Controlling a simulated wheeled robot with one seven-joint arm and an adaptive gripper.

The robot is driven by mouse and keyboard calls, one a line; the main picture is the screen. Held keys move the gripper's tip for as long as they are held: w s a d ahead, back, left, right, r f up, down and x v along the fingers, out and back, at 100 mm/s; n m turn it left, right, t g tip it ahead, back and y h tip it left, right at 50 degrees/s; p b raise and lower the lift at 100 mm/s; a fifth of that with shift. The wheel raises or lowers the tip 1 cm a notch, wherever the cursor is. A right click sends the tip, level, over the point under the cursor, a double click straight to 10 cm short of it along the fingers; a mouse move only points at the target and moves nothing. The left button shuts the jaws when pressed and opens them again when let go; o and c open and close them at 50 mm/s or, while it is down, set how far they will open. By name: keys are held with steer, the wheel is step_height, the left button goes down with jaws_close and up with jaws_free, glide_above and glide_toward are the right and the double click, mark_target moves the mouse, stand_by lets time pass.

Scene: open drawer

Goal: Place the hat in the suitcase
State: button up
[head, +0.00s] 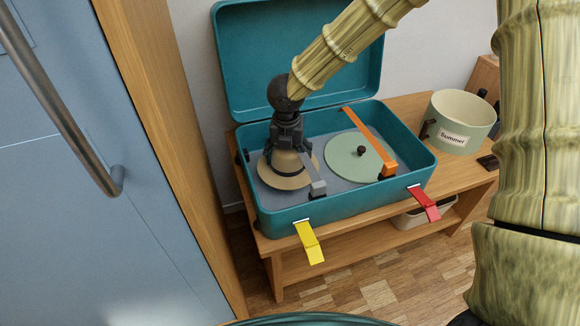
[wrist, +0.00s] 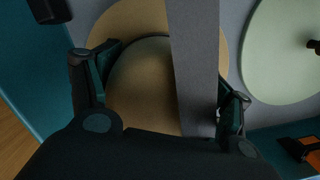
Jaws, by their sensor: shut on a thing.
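The tan hat (head: 272,176) with a round brim is inside the open teal suitcase (head: 350,204), on the left of its grey floor. I cannot tell whether the brim touches the floor. My gripper (head: 288,148) points down from above and is shut on the hat's crown. In the wrist view the hat (wrist: 140,85) lies between the two dark fingers of my gripper (wrist: 160,82). A grey bar (head: 317,187) crosses over part of the hat, and its strip (wrist: 197,60) hides some of the crown in the wrist view.
A pale green disc (head: 350,164) with a black knob and an orange bar (head: 388,168) lie in the suitcase's right half. Yellow (head: 309,243) and red (head: 425,205) latches hang at the front. A "Summer" pot (head: 456,135) stands right on the wooden bench (head: 405,108). A blue door (head: 70,220) is left.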

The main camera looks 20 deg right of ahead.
steer(key=shift+f+b, duration=0.5)
steer(key=shift+f, duration=1.4)
steer(key=o, duration=1)
steer(key=shift+f, duration=0.1)
steer(key=shift+o, duration=0.2)
steer(key=r+p, duration=0.1)
steer(key=r, duration=0.3)
steer(key=s+r+p, duration=0.1)
steer(key=r, duration=0.3)
steer(key=r+p, duration=0.1)
steer(key=r, duration=0.3)
steer(key=shift+s+a+r+p, duration=0.1)
steer(key=shift+s+a+p, duration=0.05)
steer(key=shift+a+p, duration=0.2)
steer(key=shift+d, duration=0.1)
